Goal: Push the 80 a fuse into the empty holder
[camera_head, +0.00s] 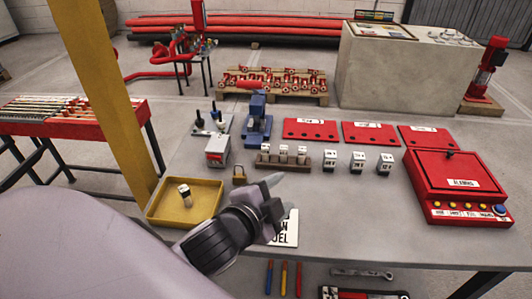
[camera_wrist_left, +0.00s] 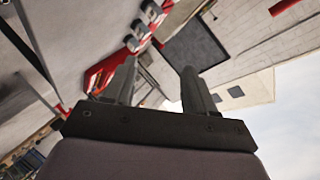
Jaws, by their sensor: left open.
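A small cylinder with a white and dark body (camera_head: 184,193), which looks like a fuse, stands in a yellow tray (camera_head: 160,213) at the table's left. Three similar white-topped pieces (camera_head: 283,153) stand in a row in a brown rack (camera_head: 270,163) mid-table. I cannot tell which thing is the empty holder. My left gripper (camera_head: 275,194) is open and empty above the table's front, right of the tray. The wrist view shows its fingers apart (camera_wrist_left: 160,88).
A red box with buttons (camera_head: 458,180) stands at the right. Red plates with holes (camera_head: 311,130), a blue press-like tool (camera_head: 257,125), a grey and red box (camera_head: 217,150) and a brass padlock (camera_head: 239,174) are on the table. A yellow post (camera_head: 105,90) rises at the left.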

